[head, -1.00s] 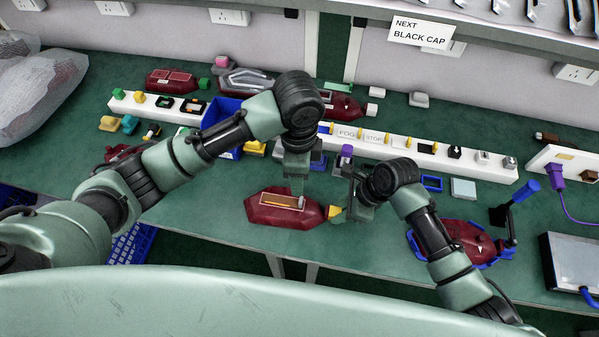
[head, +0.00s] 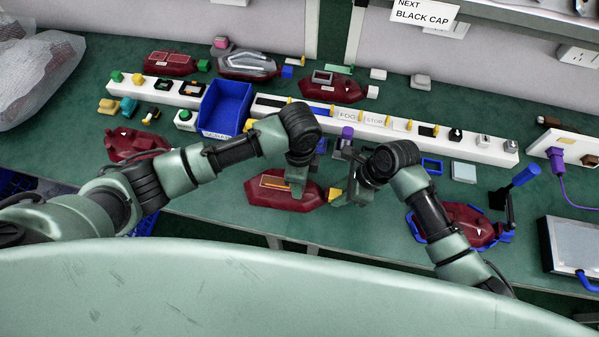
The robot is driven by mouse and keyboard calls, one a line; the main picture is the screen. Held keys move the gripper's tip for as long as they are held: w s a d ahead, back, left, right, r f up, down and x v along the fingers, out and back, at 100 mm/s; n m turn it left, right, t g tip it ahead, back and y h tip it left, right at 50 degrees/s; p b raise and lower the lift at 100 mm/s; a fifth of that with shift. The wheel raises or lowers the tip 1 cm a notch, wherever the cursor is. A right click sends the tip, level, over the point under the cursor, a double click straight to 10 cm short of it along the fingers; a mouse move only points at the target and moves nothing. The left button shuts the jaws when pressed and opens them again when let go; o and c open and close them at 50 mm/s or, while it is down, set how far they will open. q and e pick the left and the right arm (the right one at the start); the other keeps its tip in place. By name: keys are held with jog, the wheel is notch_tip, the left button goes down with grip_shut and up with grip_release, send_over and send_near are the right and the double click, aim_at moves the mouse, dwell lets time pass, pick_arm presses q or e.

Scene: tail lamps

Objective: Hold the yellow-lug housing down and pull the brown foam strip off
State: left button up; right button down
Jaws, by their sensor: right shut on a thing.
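The yellow-lug housing (head: 262,195) is a dark red body lying on the green bench, with its yellow lug (head: 334,195) at its right end. The brown foam strip (head: 272,183) lies in the outlined recess on its top. My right gripper (head: 340,198) is at the right end of the housing, shut on it at the lug; its fingertips are partly hidden. My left gripper (head: 297,193) points down over the right end of the strip and hides that end. I cannot tell its jaw opening or whether it touches the strip.
A blue bin (head: 226,105) and a long white rail (head: 380,128) with small parts stand behind. Another red housing (head: 462,226) sits in a blue cradle at the right, near my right forearm. Bare bench lies left of the middle housing.

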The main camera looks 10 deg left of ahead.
pick_arm(q)
jog(key=shift+f, duration=0.15)
grip_shut()
jog(key=c, duration=0.8)
grip_release()
grip_shut()
jog(key=shift+r, duration=0.45)
jog(key=shift+r, duration=1.05)
jog(key=shift+r, duration=0.2)
